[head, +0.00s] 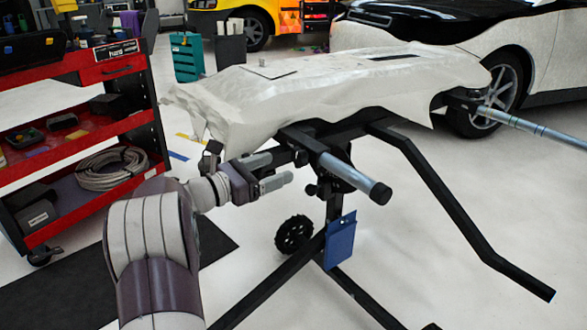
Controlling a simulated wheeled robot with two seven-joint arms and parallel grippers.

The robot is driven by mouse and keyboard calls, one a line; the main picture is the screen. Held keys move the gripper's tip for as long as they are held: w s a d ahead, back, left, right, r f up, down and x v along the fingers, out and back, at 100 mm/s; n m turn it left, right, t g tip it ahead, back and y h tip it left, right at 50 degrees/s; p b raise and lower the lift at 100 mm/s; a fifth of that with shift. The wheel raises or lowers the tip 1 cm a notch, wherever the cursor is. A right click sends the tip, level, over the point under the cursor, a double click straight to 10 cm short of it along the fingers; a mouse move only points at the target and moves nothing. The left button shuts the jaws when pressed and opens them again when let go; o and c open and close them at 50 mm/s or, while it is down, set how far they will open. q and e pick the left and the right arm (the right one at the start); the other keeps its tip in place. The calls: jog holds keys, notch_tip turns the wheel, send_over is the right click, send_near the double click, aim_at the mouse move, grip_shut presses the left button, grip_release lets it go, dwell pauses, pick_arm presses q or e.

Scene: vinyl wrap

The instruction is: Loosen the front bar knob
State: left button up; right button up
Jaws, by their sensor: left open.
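My left gripper (283,166) reaches in from the lower left. Its two grey fingers are apart and point right, toward the black frame of a stand (420,190). Nothing shows between the fingers. A grey bar with a black end cap (350,175) sticks out of the stand just right of the fingertips. A small dark knob (311,189) shows under this bar's near part, a little right of the lower finger and seemingly apart from it. I cannot tell for sure that it is the front bar knob. My right gripper is not in view.
A bumper under white wrap (320,90) lies on the stand, above the gripper. A second grey bar (530,127) extends to the right. A blue holder (340,241) hangs on the stand's post. A red tool cart (95,150) stands at left. Open floor lies at right.

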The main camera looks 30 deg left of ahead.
aim_at(296, 161)
pick_arm(q)
jog(key=b+x, duration=0.1)
jog(key=x, duration=0.4)
jog(key=shift+f, duration=0.1)
jog(key=shift+w+d, duration=0.15)
jog(key=shift+w, duration=0.3)
jog(key=c, duration=1)
jog(key=shift+c, duration=0.2)
